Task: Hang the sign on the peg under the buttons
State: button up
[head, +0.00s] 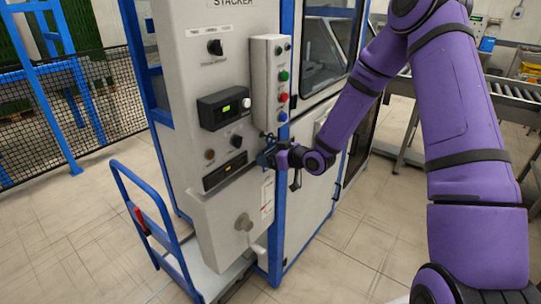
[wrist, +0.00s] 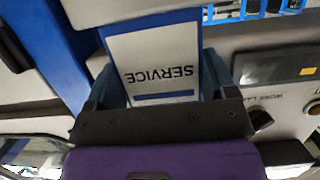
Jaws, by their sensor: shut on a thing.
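A white sign (wrist: 152,50) with the word SERVICE, upside down in the wrist view, and a blue band sits between the fingers of my gripper (wrist: 158,78). My gripper is shut on it. In the head view my gripper (head: 267,158) is at the cabinet's right front edge, just below the button box (head: 270,100). The sign is hard to make out in the head view. The peg cannot be made out clearly; the gripper and wrist crowd the area under the buttons. I cannot tell whether the sign touches it.
The grey stacker cabinet (head: 215,165) carries knobs, a lit display (head: 225,109) and a dark slot panel (head: 224,172) left of my gripper. A blue frame post (head: 279,220) runs down beside it. A blue cart (head: 150,230) stands at lower left. Floor at lower right is clear.

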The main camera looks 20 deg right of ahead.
jog(key=o, duration=0.8)
jog(key=shift+o, duration=0.2)
jog(key=shift+s+d, duration=0.1)
jog(key=v, duration=1)
jog(key=shift+s, duration=0.25)
